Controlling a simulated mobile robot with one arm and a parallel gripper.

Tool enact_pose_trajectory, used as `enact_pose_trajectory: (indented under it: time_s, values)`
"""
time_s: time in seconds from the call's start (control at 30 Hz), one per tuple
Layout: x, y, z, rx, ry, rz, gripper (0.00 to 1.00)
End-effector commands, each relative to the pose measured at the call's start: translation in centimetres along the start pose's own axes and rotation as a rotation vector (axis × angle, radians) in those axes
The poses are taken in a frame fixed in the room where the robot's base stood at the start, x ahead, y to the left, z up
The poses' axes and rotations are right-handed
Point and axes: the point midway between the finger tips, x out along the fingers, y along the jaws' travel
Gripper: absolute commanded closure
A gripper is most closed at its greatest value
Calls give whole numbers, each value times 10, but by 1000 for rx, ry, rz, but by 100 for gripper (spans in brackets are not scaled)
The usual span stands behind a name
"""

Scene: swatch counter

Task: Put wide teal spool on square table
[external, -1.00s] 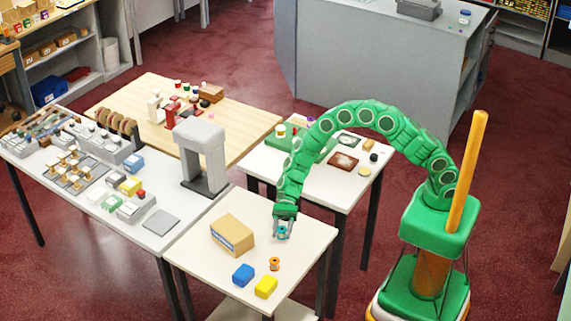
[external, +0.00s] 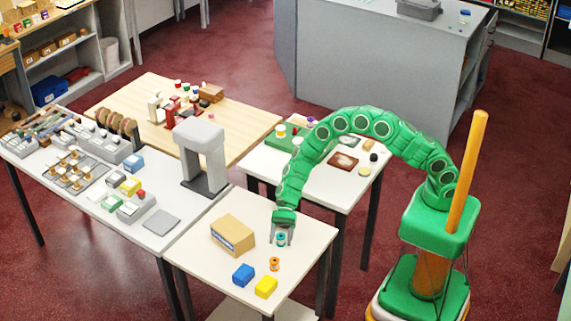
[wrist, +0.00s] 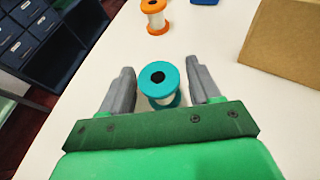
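The teal spool (external: 281,240) has teal ends and a pale middle. It stands upright on the front white table (external: 205,276), which looks square, just right of the cardboard box. In the wrist view the teal spool (wrist: 161,82) sits between the fingers with a gap on each side. My gripper (external: 281,238) is open around it and points down at the tabletop. The open fingers also show in the wrist view (wrist: 163,86). The spool's lower part is partly hidden by its top end in the wrist view.
A cardboard box (external: 232,235), an orange spool (external: 274,264), a blue block (external: 243,275) and a yellow block (external: 266,287) share this table. A grey press-like stand (external: 200,155) rises on the left. Another white table (external: 330,193) with small items stands behind.

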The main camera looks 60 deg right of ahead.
Motion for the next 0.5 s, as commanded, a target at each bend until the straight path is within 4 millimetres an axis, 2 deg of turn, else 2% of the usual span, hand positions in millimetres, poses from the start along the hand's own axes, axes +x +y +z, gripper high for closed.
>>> enact_pose_trajectory:
  time_s: [0.4,0.5]
  values:
    - [-1,0,2,0,0,0,29]
    - [-9,-1,2,1,0,-2,29]
